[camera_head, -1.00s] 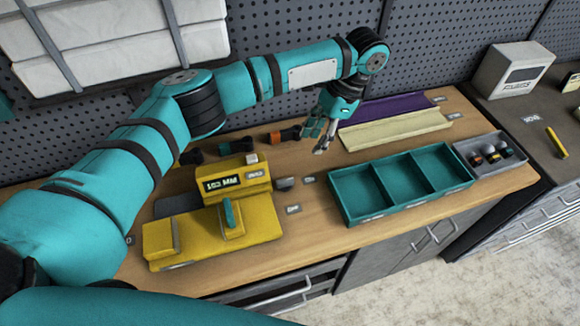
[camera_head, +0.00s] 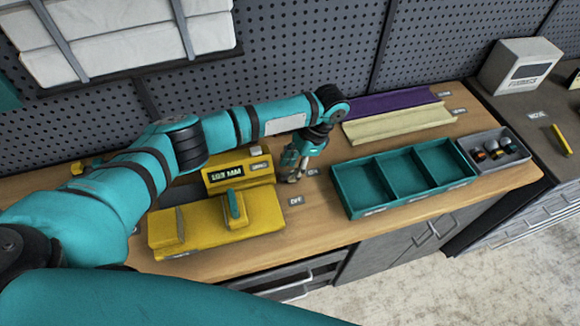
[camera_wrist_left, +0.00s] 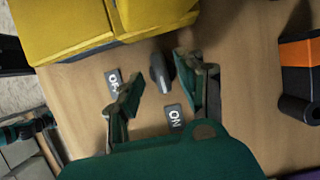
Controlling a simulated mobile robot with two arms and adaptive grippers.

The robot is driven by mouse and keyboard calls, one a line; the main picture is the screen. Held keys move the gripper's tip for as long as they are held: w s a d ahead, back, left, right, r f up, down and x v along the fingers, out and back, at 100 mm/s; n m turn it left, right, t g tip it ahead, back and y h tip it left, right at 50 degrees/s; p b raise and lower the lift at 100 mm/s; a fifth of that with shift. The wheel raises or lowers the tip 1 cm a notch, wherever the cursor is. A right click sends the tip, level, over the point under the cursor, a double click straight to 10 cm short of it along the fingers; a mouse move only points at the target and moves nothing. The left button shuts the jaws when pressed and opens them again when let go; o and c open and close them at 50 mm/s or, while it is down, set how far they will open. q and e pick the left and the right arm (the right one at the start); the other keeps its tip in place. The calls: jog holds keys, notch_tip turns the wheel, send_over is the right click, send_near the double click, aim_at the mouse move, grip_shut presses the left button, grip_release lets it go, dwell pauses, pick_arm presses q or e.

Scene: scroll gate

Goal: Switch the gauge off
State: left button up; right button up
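The yellow gauge (camera_head: 230,215) stands on the wooden bench, with a display (camera_head: 226,172) on its raised rear block that reads about "103 MM". In the left wrist view, a dark grey knob (camera_wrist_left: 160,72) sits just beside the yellow body. A label reading "ON" (camera_wrist_left: 175,118) lies near it, and a second, hard-to-read label (camera_wrist_left: 115,82) lies to its left. In the head view the "OFF" label (camera_head: 296,201) shows in front. My left gripper (camera_head: 291,177) points down at the knob and hides it there. Its fingers (camera_wrist_left: 163,77) are open on either side of the knob, with gaps showing.
A teal three-compartment tray (camera_head: 345,190) and a grey bin (camera_head: 490,165) with small parts stand to the right. Purple and cream channels (camera_head: 400,122) lie behind. An orange-and-black part (camera_wrist_left: 300,65) is near the gripper in the wrist view.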

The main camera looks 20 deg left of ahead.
pick_arm(q)
jog(key=shift+s+a+f, duration=0.15)
jog(key=shift+a+f, duration=0.1)
jog(key=shift+f, duration=0.45)
grip_shut()
